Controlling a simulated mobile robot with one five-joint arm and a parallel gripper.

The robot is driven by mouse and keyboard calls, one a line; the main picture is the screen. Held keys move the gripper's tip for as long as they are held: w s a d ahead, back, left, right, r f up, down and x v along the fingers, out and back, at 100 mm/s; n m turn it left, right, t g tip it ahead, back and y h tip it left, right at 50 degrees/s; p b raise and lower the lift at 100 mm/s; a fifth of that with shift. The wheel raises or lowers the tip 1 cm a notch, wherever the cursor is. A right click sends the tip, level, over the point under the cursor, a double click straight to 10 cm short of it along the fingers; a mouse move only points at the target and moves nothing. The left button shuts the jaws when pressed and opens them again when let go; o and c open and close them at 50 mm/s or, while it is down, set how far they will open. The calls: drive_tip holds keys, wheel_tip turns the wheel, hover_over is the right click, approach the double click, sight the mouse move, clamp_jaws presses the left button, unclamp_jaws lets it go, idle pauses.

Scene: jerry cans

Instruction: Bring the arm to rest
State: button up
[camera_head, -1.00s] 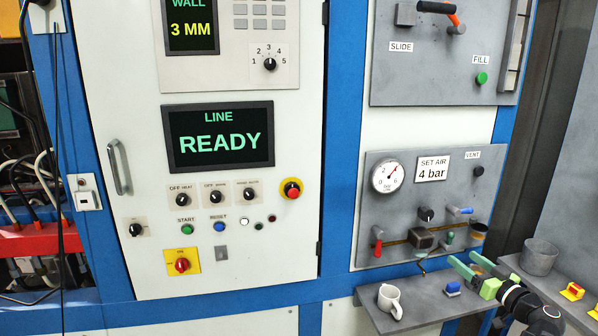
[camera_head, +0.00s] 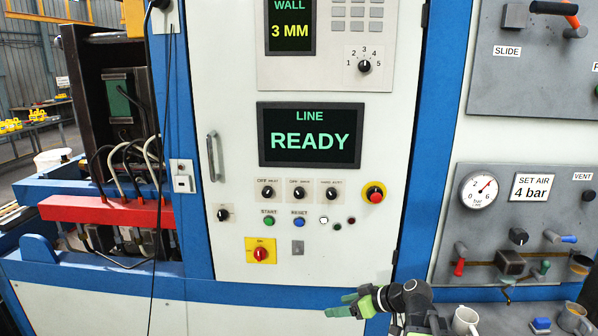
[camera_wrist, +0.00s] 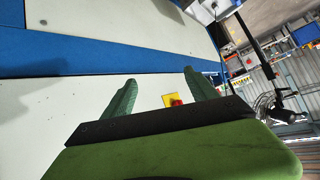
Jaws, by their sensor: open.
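My gripper (camera_head: 338,305) is low in the head view, in front of the blue lower rail of the white cabinet. Its green fingers point left, and they are apart with nothing between them. In the wrist view the two green fingers (camera_wrist: 159,78) stand spread. The yellow plate with the red knob shows beyond them. My dark wrist joint and forearm extend to the right and down from the gripper.
The white cabinet (camera_head: 230,90) has a screen (camera_head: 310,135) reading LINE READY. A grey panel (camera_head: 480,265) with a gauge (camera_head: 478,190) is at right. A white mug (camera_head: 465,320) and a blue-topped item (camera_head: 541,325) stand near my arm. A red bar with cables (camera_head: 105,210) is at left.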

drive_tip(key=s+a+f+m+g+h, duration=0.2)
drive_tip(key=s+a+f+g+h, duration=0.2)
drive_tip(key=s+a+f+h, duration=0.25)
drive_tip(key=s+d+f+m+g+h, duration=0.2)
drive_tip(key=s+d+m, duration=0.3)
drive_tip(key=d, duration=0.5)
drive_tip(key=shift+d+f+m, duration=0.15)
drive_tip(key=shift+f+m, duration=0.55)
drive_tip(key=shift+m, duration=0.1)
